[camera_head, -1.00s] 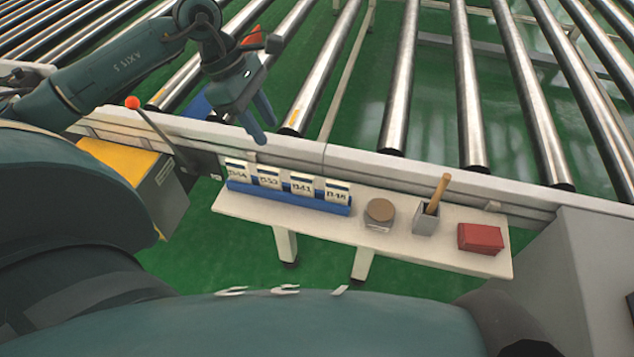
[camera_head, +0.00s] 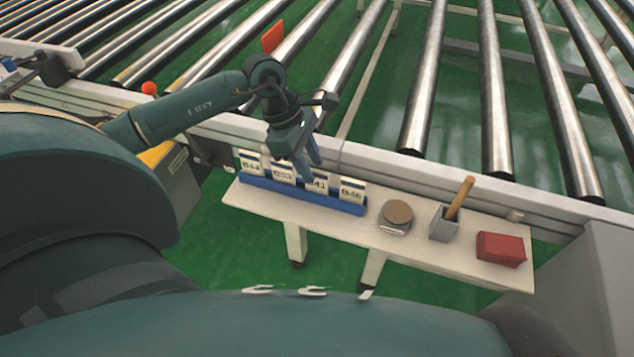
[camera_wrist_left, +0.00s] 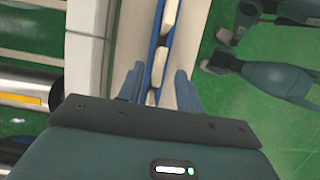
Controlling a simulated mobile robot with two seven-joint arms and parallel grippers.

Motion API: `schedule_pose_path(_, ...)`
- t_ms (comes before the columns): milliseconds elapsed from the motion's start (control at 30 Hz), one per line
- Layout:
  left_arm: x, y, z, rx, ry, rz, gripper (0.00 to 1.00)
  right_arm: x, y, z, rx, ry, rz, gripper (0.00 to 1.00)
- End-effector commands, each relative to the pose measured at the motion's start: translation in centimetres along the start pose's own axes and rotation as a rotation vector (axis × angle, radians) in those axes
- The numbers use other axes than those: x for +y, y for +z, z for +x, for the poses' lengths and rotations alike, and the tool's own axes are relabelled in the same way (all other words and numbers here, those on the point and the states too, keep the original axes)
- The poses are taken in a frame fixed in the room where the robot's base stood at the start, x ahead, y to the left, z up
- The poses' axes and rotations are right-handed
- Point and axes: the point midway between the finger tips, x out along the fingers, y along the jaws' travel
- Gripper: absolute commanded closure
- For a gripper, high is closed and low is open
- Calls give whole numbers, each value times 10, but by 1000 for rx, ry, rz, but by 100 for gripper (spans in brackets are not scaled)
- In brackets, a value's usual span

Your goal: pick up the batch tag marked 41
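The batch tag marked 41 (camera_head: 317,185) is a white card, third from the left in a blue rack (camera_head: 264,186). Its digits are small, and a finger partly overlaps it in the head view. The other tags are a left-end tag (camera_head: 250,163), a second tag (camera_head: 283,173) and a right-end tag (camera_head: 352,191). My left gripper (camera_head: 311,171) is open, pointing down just above the rack by the 41 tag. In the left wrist view, its fingers (camera_wrist_left: 158,82) straddle the rack line, apart. I cannot tell whether they touch a tag. My right gripper is not in view.
The white shelf (camera_head: 340,225) also holds a round brown-topped item (camera_head: 397,213), a grey cup (camera_head: 443,226) with a wooden handle (camera_head: 460,198), and a red box (camera_head: 501,249). A conveyor rail (camera_head: 430,176) with metal rollers runs behind.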

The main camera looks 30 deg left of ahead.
Motion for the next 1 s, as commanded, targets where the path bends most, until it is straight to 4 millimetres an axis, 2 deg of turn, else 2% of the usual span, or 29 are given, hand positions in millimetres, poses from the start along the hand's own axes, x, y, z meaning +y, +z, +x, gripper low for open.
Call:
schedule_pose_path(67,1,6,12,-3,-3,-1,65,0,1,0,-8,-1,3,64)
schedule_pose_path(200,1,4,28,-2,-1,-1,65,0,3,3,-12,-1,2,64)
schedule_pose_path(467,1,3,31,-1,1,0,65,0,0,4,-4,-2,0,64)
schedule_pose_path(900,1,4,30,-1,1,0,99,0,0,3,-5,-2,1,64)
schedule_pose_path(1000,1,4,30,-1,1,0,100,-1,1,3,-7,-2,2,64)
